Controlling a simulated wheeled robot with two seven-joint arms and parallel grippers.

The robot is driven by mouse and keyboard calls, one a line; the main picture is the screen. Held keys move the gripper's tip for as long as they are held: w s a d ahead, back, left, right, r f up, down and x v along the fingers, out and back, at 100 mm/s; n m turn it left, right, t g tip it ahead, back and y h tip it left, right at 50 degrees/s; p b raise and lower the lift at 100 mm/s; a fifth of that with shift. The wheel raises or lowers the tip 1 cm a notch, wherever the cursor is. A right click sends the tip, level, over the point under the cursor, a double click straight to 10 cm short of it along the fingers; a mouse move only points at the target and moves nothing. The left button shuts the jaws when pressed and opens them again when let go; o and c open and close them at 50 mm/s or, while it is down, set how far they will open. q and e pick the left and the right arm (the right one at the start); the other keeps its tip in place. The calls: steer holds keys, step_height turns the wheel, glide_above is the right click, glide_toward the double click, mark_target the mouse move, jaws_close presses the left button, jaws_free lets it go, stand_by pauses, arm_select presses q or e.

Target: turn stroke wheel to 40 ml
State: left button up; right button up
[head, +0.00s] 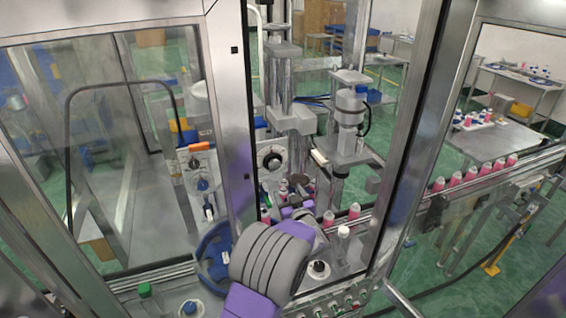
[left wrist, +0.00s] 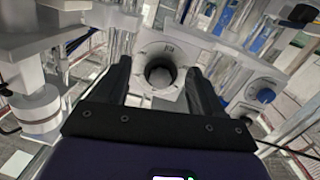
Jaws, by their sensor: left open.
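A dark round dial on a pale plate (head: 272,159), which looks like the stroke wheel, stands behind the machine opening in the head view. In the left wrist view a dark round wheel (left wrist: 160,76) on a pale plate with small marks sits ahead, between the fingers in the picture. The marks are too small to read. My left gripper (head: 293,192) reaches through the opening, below and to the right of the dial. Its two dark fingers (left wrist: 159,72) are apart and empty, with no clear contact on the wheel. My right gripper does not show.
Pink bottles (head: 455,179) line the conveyor (head: 520,172) at right. Metal frame posts (head: 233,120) and glass panels border the opening.

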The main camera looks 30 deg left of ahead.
arm_select(q)
steer(key=n+y, duration=0.2)
glide_toward(276, 166)
steer(key=p+x, duration=0.2)
steer(key=x, duration=0.6)
steer(key=shift+a, duration=0.2)
steer(key=shift+w, duration=0.1)
steer(key=c, duration=1.1)
steer(key=shift+o, duration=0.2)
steer(key=shift+f+n+b, duration=0.2)
steer(key=shift+n+b, duration=0.2)
steer(key=shift+b, duration=0.6)
steer(key=n+b, duration=0.6)
steer(key=b, duration=0.2)
steer(key=shift+n, duration=0.4)
steer(key=shift+r+n+b, duration=0.15)
steer(key=shift+n+b, duration=1.5)
steer(key=shift+n, duration=0.25)
